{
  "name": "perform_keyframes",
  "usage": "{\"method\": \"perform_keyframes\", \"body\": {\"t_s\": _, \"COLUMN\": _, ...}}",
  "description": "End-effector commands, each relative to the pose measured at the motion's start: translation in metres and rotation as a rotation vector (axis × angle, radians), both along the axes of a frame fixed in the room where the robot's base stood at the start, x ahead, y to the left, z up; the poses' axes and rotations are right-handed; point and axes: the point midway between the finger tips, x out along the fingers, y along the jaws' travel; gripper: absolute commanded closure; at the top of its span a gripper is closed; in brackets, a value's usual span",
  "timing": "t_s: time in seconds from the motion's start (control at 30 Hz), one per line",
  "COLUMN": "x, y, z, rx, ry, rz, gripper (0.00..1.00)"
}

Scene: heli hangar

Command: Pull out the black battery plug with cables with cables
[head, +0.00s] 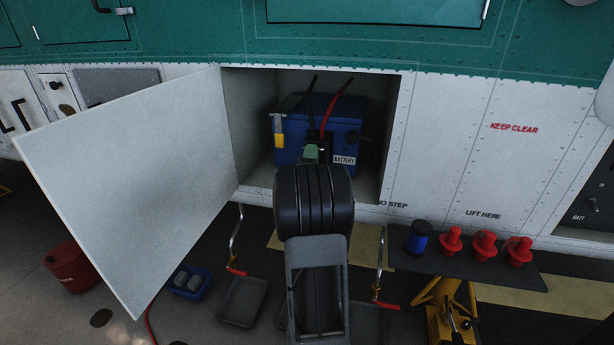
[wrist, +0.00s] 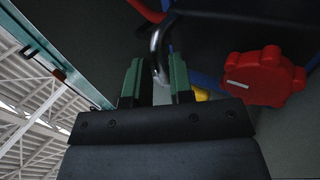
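The blue battery (head: 292,150), labelled BATTERY, sits inside the open bay of the white and green fuselage. A black cable and a red cable (head: 339,100) rise from the dark plug (head: 325,144) at the battery's front, which is mostly hidden by my gripper. My gripper (head: 313,153), with green fingertips, is in front of the plug; contact cannot be told. In the wrist view, my gripper (wrist: 156,80) has its fingers parted. A curved silver bar (wrist: 156,45) shows beyond the gap. No held plug can be made out there.
The bay door (head: 130,180) stands open at left. A dark shelf (head: 455,267) at right holds a blue cylinder (head: 418,238) and several red plugs (head: 485,245). Grey trays (head: 242,302) lie below. A lobed red knob (wrist: 262,75) is right of my fingers in the wrist view.

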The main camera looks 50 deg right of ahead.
Motion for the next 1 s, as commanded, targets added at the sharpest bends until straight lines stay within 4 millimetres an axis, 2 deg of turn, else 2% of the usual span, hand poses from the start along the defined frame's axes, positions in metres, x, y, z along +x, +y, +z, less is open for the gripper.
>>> {"method": "perform_keyframes", "body": {"t_s": 0.3, "x": -0.026, "y": 0.049, "z": -0.036, "rx": 0.002, "ry": 0.002, "rz": 0.003, "gripper": 0.79}}
{"method": "perform_keyframes", "body": {"t_s": 0.5, "x": -0.04, "y": 0.073, "z": -0.054, "rx": 0.002, "ry": 0.002, "rz": 0.003, "gripper": 0.79}}
{"method": "perform_keyframes", "body": {"t_s": 0.7, "x": -0.048, "y": 0.087, "z": -0.064, "rx": 0.001, "ry": 0.0, "rz": 0.001, "gripper": 0.79}}
{"method": "perform_keyframes", "body": {"t_s": 1.0, "x": -0.051, "y": 0.092, "z": -0.066, "rx": 0.001, "ry": 0.001, "rz": 0.001, "gripper": 0.79}}
